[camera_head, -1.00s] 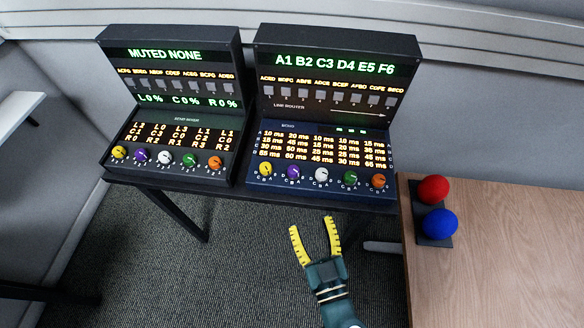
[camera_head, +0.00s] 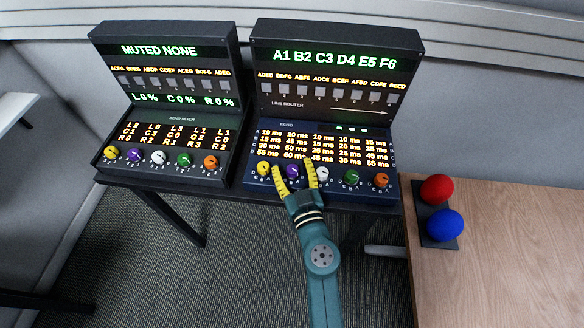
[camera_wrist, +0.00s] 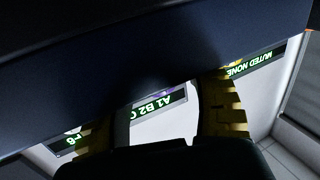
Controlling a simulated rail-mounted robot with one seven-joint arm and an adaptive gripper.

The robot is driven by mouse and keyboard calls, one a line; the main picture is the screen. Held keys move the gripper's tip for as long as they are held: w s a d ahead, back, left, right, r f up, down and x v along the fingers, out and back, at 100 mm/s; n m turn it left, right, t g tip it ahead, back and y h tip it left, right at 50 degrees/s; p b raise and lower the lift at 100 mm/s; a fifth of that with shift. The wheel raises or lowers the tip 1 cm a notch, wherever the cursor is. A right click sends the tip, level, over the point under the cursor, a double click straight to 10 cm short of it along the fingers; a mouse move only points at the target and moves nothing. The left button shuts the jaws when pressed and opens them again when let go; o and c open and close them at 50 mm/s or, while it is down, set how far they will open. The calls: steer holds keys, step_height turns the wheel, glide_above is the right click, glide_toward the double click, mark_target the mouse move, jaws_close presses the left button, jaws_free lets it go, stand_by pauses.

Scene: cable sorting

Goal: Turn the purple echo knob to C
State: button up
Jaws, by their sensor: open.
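The purple echo knob (camera_head: 292,172) is on the echo panel (camera_head: 340,186) of the right console, between the yellow and white knobs. My gripper (camera_head: 294,170) is open, its yellow fingers on either side of the purple knob in the head view. I cannot tell whether they touch it. The knob's pointer and letter marks are too small and partly covered to read. In the wrist view my yellow fingers (camera_wrist: 150,122) stand apart, with a dark panel surface across the top. A small purple patch shows between them.
A yellow knob (camera_head: 263,168) and a white knob (camera_head: 321,175) flank the purple one closely. The left console (camera_head: 168,165) has its own row of knobs, one purple. Red (camera_head: 436,188) and blue (camera_head: 445,225) balls stand on the wooden desk (camera_head: 510,260) at right.

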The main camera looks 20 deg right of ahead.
steer(key=shift+c, duration=0.3)
jaws_close()
